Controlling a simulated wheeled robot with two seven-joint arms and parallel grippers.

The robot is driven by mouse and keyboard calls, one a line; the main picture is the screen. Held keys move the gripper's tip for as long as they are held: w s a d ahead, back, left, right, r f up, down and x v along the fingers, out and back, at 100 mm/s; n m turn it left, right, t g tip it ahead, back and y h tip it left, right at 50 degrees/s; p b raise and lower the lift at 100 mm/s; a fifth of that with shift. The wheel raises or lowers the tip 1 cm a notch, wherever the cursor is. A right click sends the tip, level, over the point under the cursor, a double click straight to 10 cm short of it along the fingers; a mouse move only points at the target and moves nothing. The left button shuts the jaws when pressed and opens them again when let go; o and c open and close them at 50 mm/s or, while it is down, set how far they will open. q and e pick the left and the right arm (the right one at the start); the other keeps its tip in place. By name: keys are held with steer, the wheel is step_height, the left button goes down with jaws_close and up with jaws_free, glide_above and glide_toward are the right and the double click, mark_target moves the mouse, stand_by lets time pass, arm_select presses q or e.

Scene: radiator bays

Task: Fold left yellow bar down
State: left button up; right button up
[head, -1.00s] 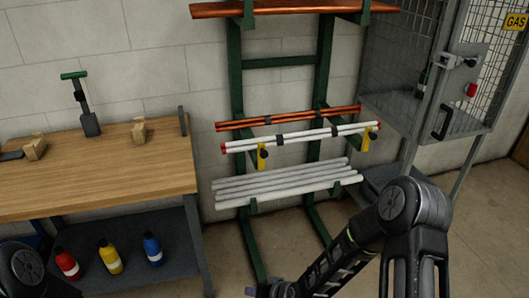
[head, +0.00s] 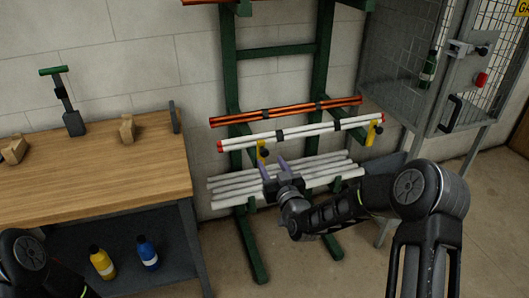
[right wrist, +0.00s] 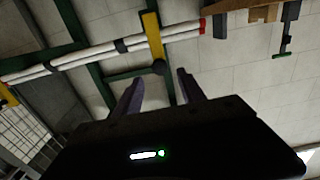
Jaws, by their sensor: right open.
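The left yellow bar (head: 262,148) stands upright across the front of the white pipes near their red-capped left end, with a dark knob at its end. It also shows in the right wrist view (right wrist: 152,38), its knob just beyond my fingertips. My right gripper (head: 273,164) is open, its two purple-grey fingers just below and in front of the bar. In the right wrist view the gap between the fingers (right wrist: 158,84) is empty and roughly lined up with the knob. They appear not to touch. My left gripper is out of view.
The green rack (head: 232,75) holds white pipes (head: 310,131), copper pipes (head: 290,112) above, and grey pipes (head: 225,190) below, close to my gripper. A second yellow bar (head: 373,134) is at the right. A workbench (head: 90,170) stands left, a mesh cabinet (head: 405,85) right.

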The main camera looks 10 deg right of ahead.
mark_target(265, 154)
steer(key=w, duration=0.4)
steer(key=w+p, duration=0.1)
steer(key=w, duration=0.2)
steer(key=shift+a, duration=0.25)
jaws_close()
steer(key=shift+f, duration=0.1)
stand_by(1.0)
